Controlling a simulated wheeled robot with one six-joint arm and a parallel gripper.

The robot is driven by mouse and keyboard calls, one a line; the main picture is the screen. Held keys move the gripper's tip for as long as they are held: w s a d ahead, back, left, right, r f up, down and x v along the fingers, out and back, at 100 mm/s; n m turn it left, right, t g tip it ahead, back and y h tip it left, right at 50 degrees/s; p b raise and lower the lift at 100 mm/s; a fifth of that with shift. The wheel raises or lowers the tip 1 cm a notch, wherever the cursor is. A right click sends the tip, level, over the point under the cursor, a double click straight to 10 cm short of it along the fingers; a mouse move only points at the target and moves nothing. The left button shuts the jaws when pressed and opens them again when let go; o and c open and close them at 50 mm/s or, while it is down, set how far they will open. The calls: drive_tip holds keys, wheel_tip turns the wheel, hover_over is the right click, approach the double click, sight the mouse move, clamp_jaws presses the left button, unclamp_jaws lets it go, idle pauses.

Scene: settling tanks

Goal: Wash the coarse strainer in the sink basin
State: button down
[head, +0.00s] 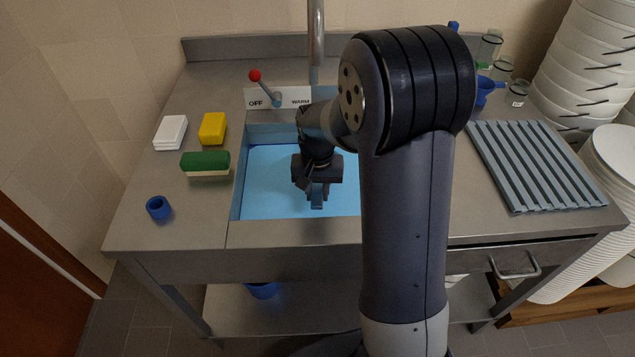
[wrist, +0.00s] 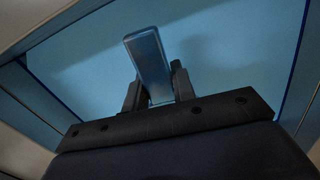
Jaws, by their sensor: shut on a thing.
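My gripper (head: 317,192) is down in the blue sink basin (head: 262,190), shut on a flat blue bar-shaped thing. In the wrist view, this blue bar (wrist: 148,62) stands up between the two fingers (wrist: 157,88). No mesh or bowl shows on it, so I cannot tell whether it is the coarse strainer's handle. The spout (head: 316,45) rises behind the basin. The red-knobbed tap lever (head: 265,87) leans left, toward the OFF side of the OFF/WARM plate (head: 258,102). My arm hides the basin's right side.
Left of the basin are a white block (head: 171,133), a yellow block (head: 212,128), a green-topped sponge (head: 205,163) and a blue ring-shaped cup (head: 158,207). Right are a slatted rack (head: 535,165), a blue handled cup (head: 484,91), glass jars (head: 488,50) and stacked white bowls (head: 590,65).

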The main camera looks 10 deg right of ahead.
drive_tip(key=shift+r+p, duration=3.15)
drive_tip(key=shift+r, duration=1.25)
